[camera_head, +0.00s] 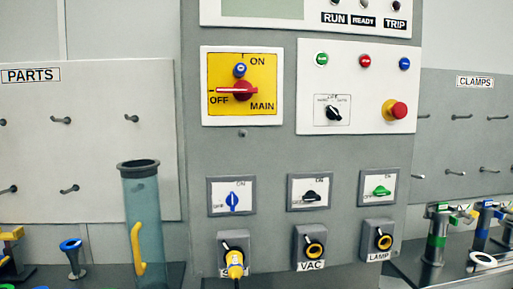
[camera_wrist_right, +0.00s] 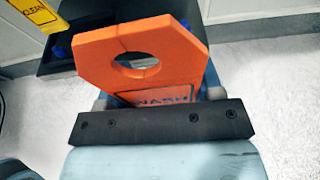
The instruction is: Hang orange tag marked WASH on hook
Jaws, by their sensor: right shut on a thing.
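The orange tag (camera_wrist_right: 185,50) has a round hole, a narrow slit at its top edge and dark lettering reading WASH, partly hidden near its lower edge. My right gripper (camera_wrist_right: 158,98) is shut on the tag's lettered end in the right wrist view, with the holed end pointing away from the wrist. Neither the tag nor my grippers show in the head view. Hooks show on the PARTS board (camera_head: 95,150), including an upper one (camera_head: 131,118), and on the CLAMPS board (camera_head: 470,140). A small dark peg or knob (camera_head: 242,133) sits below the yellow MAIN switch.
The grey control panel (camera_head: 275,155) stands between the boards. A clear tube (camera_head: 146,220) stands before the PARTS board. Clamps (camera_head: 437,235) stand at the right. A yellow plug (camera_head: 235,262) sits in a lower socket. A yellow CLEAN tag (camera_wrist_right: 35,12) shows in the right wrist view.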

